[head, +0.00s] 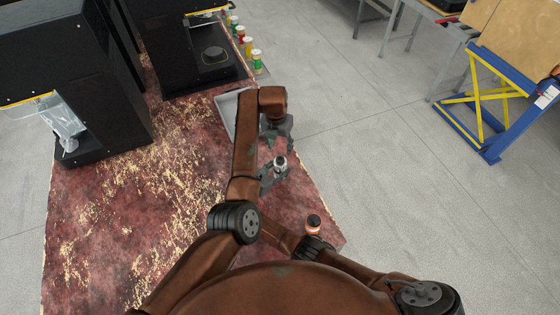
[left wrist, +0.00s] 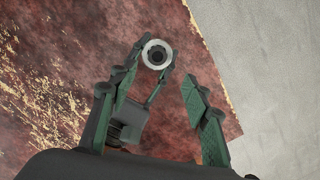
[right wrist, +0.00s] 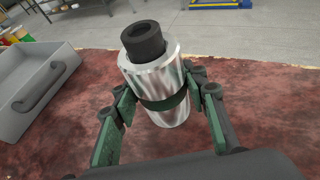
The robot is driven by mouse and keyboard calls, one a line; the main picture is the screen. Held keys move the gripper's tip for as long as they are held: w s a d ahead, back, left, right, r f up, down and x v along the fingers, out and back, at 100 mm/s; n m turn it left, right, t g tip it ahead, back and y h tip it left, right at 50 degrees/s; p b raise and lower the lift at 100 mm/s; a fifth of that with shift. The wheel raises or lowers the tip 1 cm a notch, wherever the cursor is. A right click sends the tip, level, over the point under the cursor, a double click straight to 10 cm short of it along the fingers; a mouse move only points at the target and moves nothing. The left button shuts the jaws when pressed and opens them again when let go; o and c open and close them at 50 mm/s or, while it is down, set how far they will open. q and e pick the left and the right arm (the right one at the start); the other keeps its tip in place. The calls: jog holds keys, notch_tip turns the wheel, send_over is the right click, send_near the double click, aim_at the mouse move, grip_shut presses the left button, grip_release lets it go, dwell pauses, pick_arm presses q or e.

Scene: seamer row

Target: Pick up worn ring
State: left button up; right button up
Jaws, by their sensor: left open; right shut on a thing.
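My right gripper (right wrist: 165,105) is shut on a shiny silver cylinder (right wrist: 180,75), held upright. A dark ring-shaped piece (right wrist: 145,40) stands on its top, and a dark band runs around its middle. I cannot tell which part is the worn ring. In the head view the cylinder (head: 280,163) is small, above the table near its right edge. In the left wrist view its top shows as a pale ring (left wrist: 157,41) with a dark centre. My left gripper (head: 278,133) is open and empty beyond it; its fingers (left wrist: 172,82) also show in the left wrist view, apart from the cylinder.
A grey tray (right wrist: 13,118) lies on the reddish worn table (head: 85,215), partly hidden by my left arm in the head view. Black machines (head: 195,45) stand at the back and left. Several small jars (head: 248,45) line the far edge.

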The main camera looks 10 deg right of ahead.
aim_at(280, 158)
pick_arm(q)
jog(key=f, duration=0.3)
jog(key=w+f, duration=0.1)
jog(key=f, duration=0.5)
jog(key=shift+w+d+f, duration=0.2)
jog(key=shift+w+f, duration=0.05)
grip_shut()
dwell(0.4)
notch_tip(280, 158, up, 10)
dwell(0.5)
pick_arm(e)
jog(key=o, duration=1.3)
